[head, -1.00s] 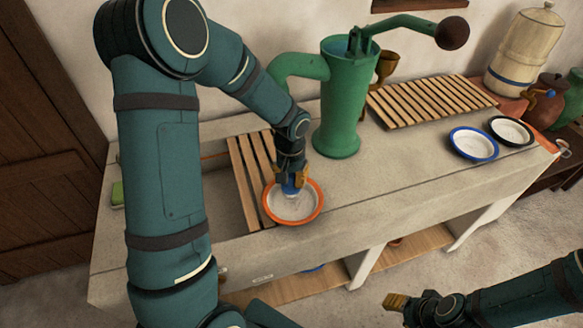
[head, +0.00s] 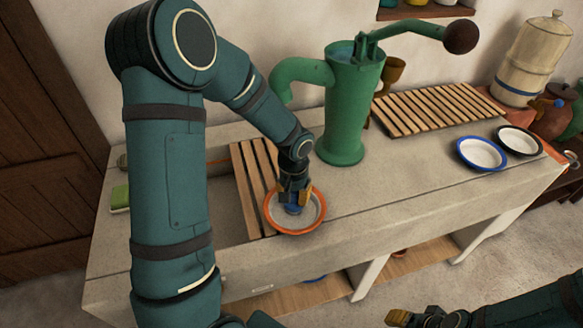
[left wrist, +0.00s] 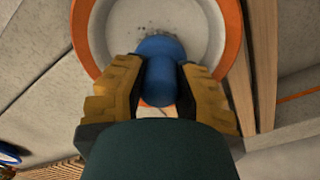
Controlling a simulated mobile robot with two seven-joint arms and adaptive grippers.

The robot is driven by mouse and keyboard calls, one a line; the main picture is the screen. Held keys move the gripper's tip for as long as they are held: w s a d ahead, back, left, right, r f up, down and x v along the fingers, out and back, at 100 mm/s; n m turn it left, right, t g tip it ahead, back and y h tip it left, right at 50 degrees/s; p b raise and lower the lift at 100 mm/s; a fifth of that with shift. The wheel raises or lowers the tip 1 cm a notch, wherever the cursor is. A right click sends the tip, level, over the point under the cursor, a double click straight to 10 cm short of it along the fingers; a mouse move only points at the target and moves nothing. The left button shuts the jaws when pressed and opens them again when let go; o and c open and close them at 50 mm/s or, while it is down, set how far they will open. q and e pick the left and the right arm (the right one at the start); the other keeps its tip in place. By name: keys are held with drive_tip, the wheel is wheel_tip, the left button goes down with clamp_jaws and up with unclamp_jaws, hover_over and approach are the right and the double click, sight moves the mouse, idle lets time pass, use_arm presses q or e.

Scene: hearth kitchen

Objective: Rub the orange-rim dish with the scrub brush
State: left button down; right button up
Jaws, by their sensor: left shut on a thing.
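The orange-rim dish (head: 318,222) sits on the counter at the right edge of the slatted rack over the sink; it also fills the top of the left wrist view (left wrist: 88,45). Its white inside shows dark specks near the brush. My left gripper (head: 293,200) is over the dish, shut on the blue scrub brush (left wrist: 158,72). The brush is held over the dish's inside and looks to touch it; its bristles are hidden. My right gripper (head: 398,316) is low at the bottom right, away from the counter; its opening is unclear.
A green pump (head: 345,110) stands close behind the dish. A blue-rim dish (head: 481,154) and a black-rim dish (head: 519,139) lie at the right, near a slatted board (head: 440,108). A green sponge (head: 120,198) lies at the left. The counter front is clear.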

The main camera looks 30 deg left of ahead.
use_arm(q)
drive_tip(key=shift+w+a, duration=0.2)
drive_tip(key=shift+a, duration=0.05)
drive_tip(key=shift+w+a+r, duration=0.15)
drive_tip(key=shift+w, duration=0.05)
wheel_tip(320, 180, up, 4)
drive_tip(key=p, duration=0.3)
drive_tip(key=shift+s+r, duration=0.1)
drive_tip(key=shift+r+p, duration=0.45)
drive_tip(key=shift+r, duration=0.15)
drive_tip(key=shift+r+p, duration=0.8)
drive_tip(key=shift+r, duration=0.4)
